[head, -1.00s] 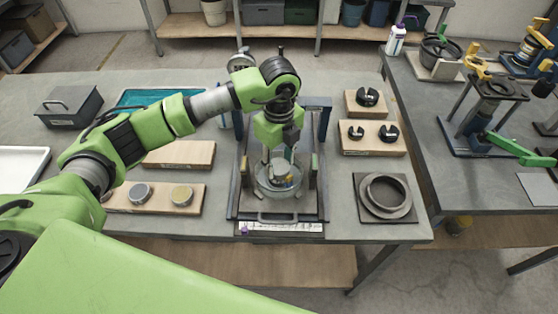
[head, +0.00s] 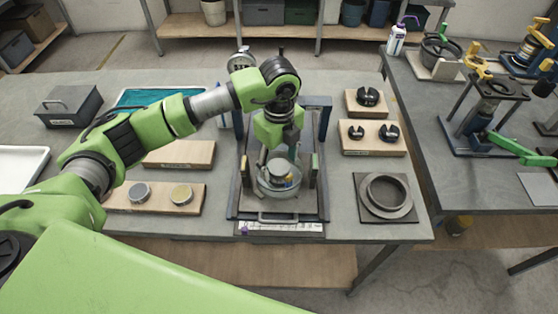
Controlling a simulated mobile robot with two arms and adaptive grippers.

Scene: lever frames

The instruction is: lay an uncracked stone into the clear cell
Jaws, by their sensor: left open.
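My left gripper (head: 280,153) points down into the metal frame in the middle of the table. It is open, with its fingertips just above the clear cell (head: 278,191). A small pale and yellowish round piece (head: 282,173) shows inside the cell, under the fingers. The fingers partly hide it, and I cannot tell whether it is cracked. On a wooden board at the left lie a grey round piece (head: 139,191) and a yellowish round piece (head: 181,194). They are too small to show cracks. My right gripper is out of view.
The frame's uprights (head: 322,165) stand close on both sides of my gripper. A ring on a dark plate (head: 387,193) lies to the right. Wooden blocks with black clamp-like parts (head: 374,138) stand behind it. A lidded grey box (head: 68,106) is at the far left.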

